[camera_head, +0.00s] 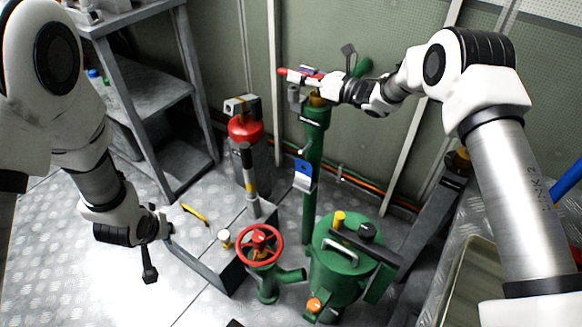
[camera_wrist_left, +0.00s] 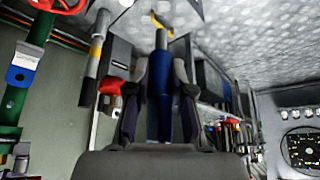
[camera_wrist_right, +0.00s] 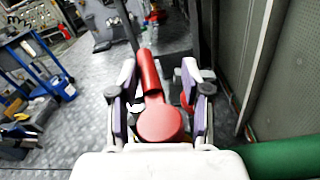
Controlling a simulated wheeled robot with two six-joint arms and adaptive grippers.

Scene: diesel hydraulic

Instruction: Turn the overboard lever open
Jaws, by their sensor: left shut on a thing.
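The red lever (camera_head: 284,72) lies about level on top of the tall green overboard pipe (camera_head: 314,150). My right gripper (camera_head: 318,82) is at this lever. In the right wrist view the red lever (camera_wrist_right: 150,75) lies between the fingers (camera_wrist_right: 160,95), with gaps on both sides, so the gripper is open around it. My left gripper (camera_head: 160,228) is at the lower left, away from the lever. In the left wrist view its fingers (camera_wrist_left: 160,90) are shut on a blue handle (camera_wrist_left: 160,105) with a greyish far end. The blue handle is hard to make out in the head view.
A red handwheel (camera_head: 260,244) and a green tank (camera_head: 345,265) stand at lower centre. A grey box (camera_head: 205,265) carries a yellow curved piece (camera_head: 195,214). A red-capped post (camera_head: 246,128) stands left of the pipe. Metal shelves (camera_head: 150,95) are at the back left.

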